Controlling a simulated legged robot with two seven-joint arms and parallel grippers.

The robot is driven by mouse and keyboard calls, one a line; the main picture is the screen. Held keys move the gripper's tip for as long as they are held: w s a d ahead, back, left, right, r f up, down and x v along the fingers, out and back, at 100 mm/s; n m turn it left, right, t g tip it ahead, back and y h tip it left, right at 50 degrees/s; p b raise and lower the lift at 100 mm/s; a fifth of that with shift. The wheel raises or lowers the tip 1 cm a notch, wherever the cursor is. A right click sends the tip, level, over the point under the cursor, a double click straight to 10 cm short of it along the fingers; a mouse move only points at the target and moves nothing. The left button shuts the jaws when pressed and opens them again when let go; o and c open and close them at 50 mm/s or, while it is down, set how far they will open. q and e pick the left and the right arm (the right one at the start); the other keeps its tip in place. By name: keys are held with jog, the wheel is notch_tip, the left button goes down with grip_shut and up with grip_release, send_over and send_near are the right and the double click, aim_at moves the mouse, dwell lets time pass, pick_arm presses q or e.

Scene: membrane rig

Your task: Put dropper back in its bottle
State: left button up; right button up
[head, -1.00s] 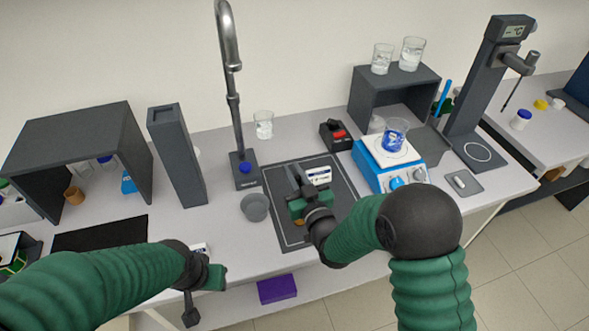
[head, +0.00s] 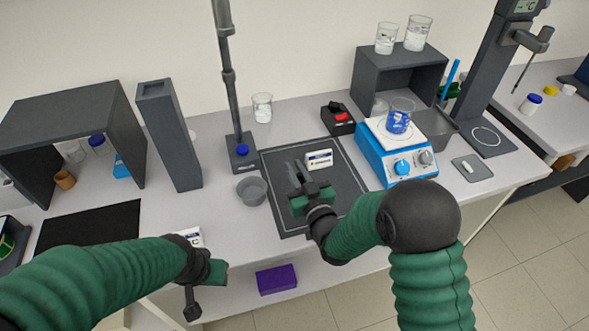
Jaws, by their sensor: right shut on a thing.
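My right gripper (head: 297,174) is over the dark mat (head: 285,217), just left of a small white labelled box (head: 319,159). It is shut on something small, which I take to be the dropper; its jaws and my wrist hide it. I cannot make out the dropper or its bottle clearly in the head view. My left gripper (head: 204,290) hangs at the front edge of the bench, far from the mat, and I cannot tell its jaw state.
A grey bowl (head: 252,190) stands at the mat's left edge. A tall post (head: 229,88) rises behind it. A blue stirrer (head: 376,165) carrying a beaker (head: 398,119) stands right of the mat. A dark shelf (head: 62,120) and column (head: 170,140) stand left.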

jog(key=shift+d, duration=0.15)
jog(key=shift+f, duration=0.1)
jog(key=shift+o, duration=0.8)
jog(key=o, duration=0.5)
